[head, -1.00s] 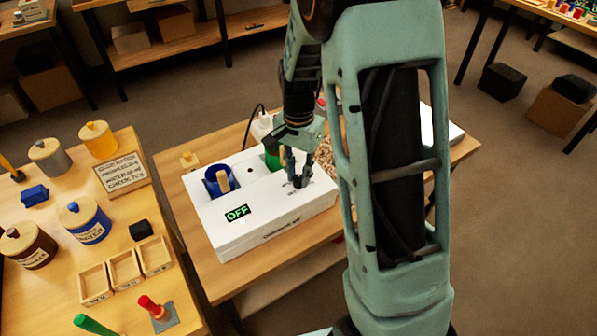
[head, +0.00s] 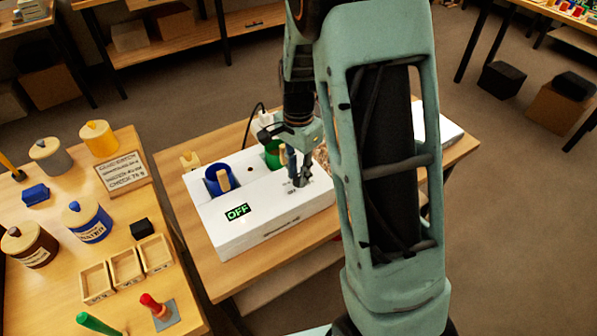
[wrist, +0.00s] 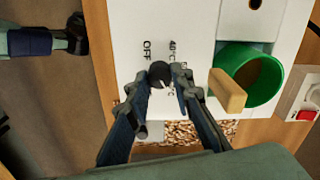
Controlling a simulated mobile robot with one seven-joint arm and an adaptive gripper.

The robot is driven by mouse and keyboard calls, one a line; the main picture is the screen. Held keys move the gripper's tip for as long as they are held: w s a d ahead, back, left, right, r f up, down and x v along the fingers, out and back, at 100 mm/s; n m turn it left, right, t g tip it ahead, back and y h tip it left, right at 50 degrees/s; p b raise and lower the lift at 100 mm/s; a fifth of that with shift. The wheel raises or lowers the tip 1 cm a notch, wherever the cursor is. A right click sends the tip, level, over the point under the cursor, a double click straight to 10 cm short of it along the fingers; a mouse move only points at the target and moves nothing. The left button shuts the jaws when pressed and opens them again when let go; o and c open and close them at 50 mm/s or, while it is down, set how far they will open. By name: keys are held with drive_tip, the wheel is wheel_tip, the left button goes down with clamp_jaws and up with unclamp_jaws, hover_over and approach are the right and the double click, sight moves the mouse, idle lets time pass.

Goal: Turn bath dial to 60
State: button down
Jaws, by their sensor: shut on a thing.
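The white bath unit (head: 262,222) stands on the wooden table, and its green display (head: 238,212) reads OFF. Its dark round dial (wrist: 159,74) shows in the wrist view with a short pale mark on it. An OFF label (wrist: 147,50) and a 40°C label (wrist: 173,48) are printed beside it; other marks are partly hidden by a finger. My gripper (head: 299,181) reaches down on the unit's top right. In the wrist view its fingertips (wrist: 161,71) are on either side of the dial, shut on it.
A blue pot (head: 213,188) and a green pot (wrist: 270,92) sit in the unit near the dial. The left bench holds jars (head: 86,220), small wooden trays (head: 126,268) and a sign (head: 122,172). A tray of brown grains (wrist: 200,132) lies beside the unit.

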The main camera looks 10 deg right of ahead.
sight(298, 176)
drive_tip(key=c, duration=1.7)
unclamp_jaws()
wheel_tip(298, 176, up, 12)
drive_tip(key=shift+r, duration=0.1)
